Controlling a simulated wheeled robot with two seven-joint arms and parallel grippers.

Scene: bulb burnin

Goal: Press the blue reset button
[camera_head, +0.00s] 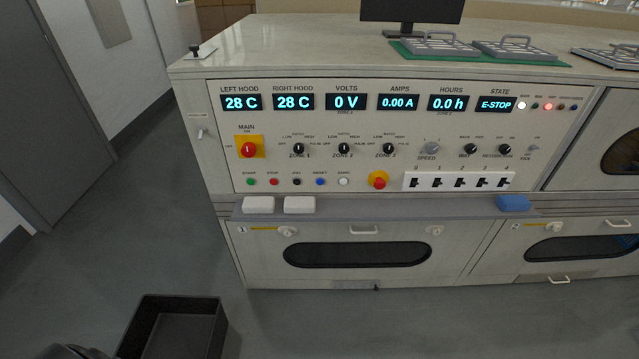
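The blue reset button (320,182) sits in the lower row of buttons on the control panel (420,130), under a small RESET label. To its left are a green button (250,182), a red button (273,182) and a dark button (297,182); to its right is a white button (344,182). A red emergency stop knob on a yellow base (378,180) is farther right. The state display (496,104) reads E-STOP. Neither gripper can be made out; only a dark part, probably mine, shows at the bottom left corner.
A ledge (400,207) below the panel holds two white blocks (258,204) and a blue block (513,203). A black open bin (180,325) stands on the floor at lower left. Trays (435,45) and a monitor (411,12) are on top. Floor before the cabinet is clear.

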